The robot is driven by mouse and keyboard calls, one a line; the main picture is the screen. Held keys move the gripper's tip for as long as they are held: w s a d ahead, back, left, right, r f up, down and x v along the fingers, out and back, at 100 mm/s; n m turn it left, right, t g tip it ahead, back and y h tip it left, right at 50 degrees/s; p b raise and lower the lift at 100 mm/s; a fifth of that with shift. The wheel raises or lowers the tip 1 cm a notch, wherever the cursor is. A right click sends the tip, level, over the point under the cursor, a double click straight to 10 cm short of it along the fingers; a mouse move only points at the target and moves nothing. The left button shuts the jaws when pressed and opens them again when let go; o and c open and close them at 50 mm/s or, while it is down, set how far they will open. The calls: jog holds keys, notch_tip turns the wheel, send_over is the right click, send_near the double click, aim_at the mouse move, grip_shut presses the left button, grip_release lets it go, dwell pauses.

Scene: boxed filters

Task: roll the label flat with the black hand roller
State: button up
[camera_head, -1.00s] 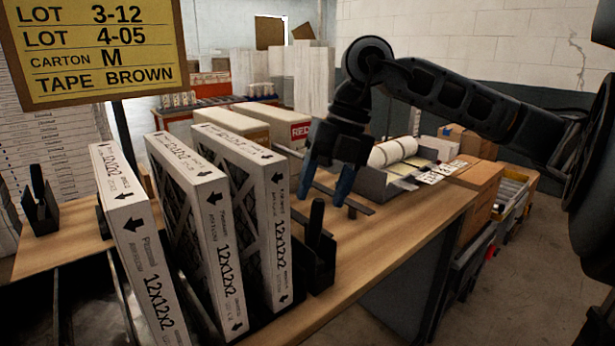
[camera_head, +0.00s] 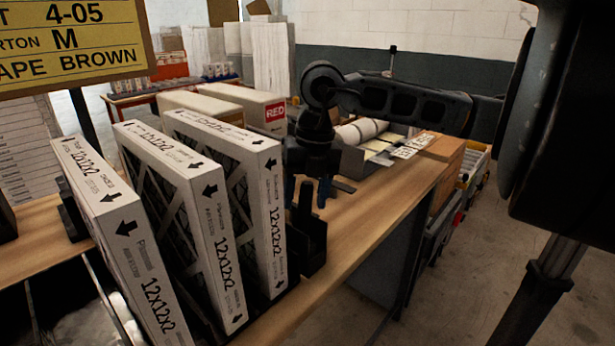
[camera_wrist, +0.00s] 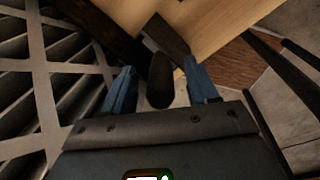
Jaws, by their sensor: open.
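A black upright handle (camera_head: 305,202), which looks like the hand roller's, rises from a black holder (camera_head: 312,245) at the bench edge, beside the nearest filters. The roller's lower part is hidden. My gripper (camera_head: 307,190) is above and around the handle's top, with its blue fingers apart. In the wrist view the handle's rounded end (camera_wrist: 160,82) lies between the open fingers (camera_wrist: 159,66), with a gap on both sides. Boxed filters marked 12x12x2 (camera_head: 205,210) stand upright and tilted at the left, printed on their edges. I cannot tell which label is meant.
A tray with white rolls (camera_head: 358,131) and label sheets (camera_head: 405,152) lies behind my gripper. A box marked RED (camera_head: 274,112) stands behind the filters. The bench top (camera_head: 375,200) is clear right of the holder.

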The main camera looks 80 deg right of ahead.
jog(key=shift+f, duration=0.35)
jog(key=shift+c, duration=0.3)
grip_shut()
jog(key=c, duration=0.6)
grip_release()
grip_shut()
